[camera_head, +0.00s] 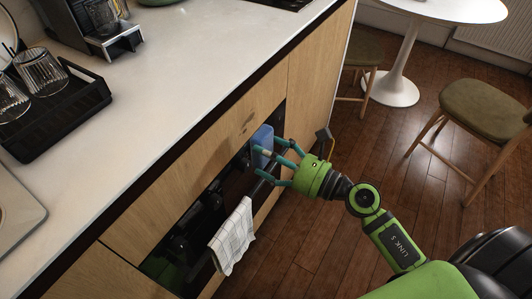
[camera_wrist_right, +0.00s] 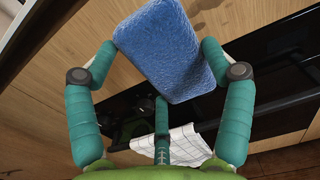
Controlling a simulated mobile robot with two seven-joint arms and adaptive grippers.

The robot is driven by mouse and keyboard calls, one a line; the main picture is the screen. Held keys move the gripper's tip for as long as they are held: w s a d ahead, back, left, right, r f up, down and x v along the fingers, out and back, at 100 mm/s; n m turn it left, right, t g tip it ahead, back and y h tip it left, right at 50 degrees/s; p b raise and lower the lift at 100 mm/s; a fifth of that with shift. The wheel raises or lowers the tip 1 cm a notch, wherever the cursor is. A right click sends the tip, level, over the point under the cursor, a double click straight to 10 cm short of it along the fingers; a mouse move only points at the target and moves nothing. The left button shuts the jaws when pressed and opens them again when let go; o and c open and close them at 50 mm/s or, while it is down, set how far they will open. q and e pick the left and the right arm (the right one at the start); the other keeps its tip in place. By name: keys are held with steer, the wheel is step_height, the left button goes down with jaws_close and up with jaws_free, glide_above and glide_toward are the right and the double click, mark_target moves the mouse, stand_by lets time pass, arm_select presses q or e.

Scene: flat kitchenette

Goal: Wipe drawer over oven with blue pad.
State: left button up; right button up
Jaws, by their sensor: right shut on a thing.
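The blue pad (camera_head: 262,142) is held in my right gripper (camera_head: 268,160), in front of the cabinet face near the oven's top edge. The pad (camera_wrist_right: 168,50) also shows in the right wrist view, between the teal fingers of my right gripper (camera_wrist_right: 165,55). The wooden drawer front (camera_head: 222,135) lies just above the black oven (camera_head: 195,222). A dark mark (camera_head: 247,124) shows on the drawer front, just left of the pad. I cannot tell whether the pad touches the wood. My left gripper is not in view.
A checked towel (camera_head: 233,238) hangs on the oven handle below the pad. The pale countertop (camera_head: 190,75) overhangs the drawer and holds a black dish rack (camera_head: 62,112) with glasses. Stools (camera_head: 484,110) and a white table (camera_head: 395,85) stand across the wooden floor.

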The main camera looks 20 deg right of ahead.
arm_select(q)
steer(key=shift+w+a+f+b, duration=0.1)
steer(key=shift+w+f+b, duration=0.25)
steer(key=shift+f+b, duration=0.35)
arm_select(e)
steer(key=v, duration=0.3)
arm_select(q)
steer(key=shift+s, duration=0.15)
